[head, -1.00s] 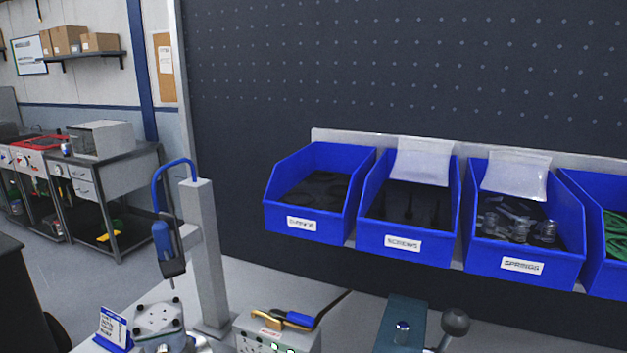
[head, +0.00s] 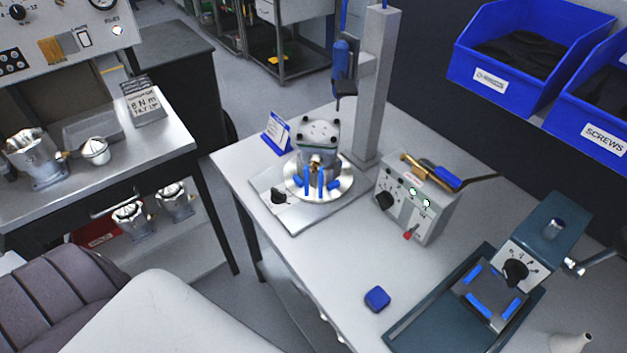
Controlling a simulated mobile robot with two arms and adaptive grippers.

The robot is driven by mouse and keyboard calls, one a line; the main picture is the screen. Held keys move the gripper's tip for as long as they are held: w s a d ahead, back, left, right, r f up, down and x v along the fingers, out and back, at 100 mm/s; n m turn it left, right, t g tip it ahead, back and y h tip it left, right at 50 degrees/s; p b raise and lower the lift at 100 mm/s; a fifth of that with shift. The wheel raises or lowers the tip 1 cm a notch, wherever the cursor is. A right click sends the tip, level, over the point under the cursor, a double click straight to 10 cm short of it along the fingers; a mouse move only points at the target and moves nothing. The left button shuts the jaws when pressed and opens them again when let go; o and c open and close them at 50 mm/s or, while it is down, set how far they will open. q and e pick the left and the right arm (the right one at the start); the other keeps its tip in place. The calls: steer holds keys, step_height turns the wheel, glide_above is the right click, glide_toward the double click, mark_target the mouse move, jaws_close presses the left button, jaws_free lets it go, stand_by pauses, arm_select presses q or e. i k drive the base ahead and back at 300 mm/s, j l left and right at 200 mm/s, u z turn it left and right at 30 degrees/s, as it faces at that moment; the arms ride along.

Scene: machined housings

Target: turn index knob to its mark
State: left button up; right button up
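A round metal fixture with a housing (head: 319,150) and blue clamps stands on a square base plate on the bench. A black knob (head: 279,194) sits on the left corner of that plate. Another black knob (head: 385,202) is on the front of a grey control box (head: 432,212), and a third black knob (head: 515,271) is on the teal press (head: 552,232). I see no readable label naming the index knob, and the knobs' pointers and marks are too small to tell. Neither of my grippers is in view.
The bench top (head: 330,262) is clear in front of the fixture, except for a small blue block (head: 377,299). A tool post (head: 375,90) rises behind the fixture. Blue bins (head: 490,82) hang at the back right. Another bench (head: 150,148) with metal housings stands at the left.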

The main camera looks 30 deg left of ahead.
mark_target(277, 197)
steer(key=u, duration=1)
steer(key=i+j+z, duration=0.3)
steer(key=j, duration=0.2)
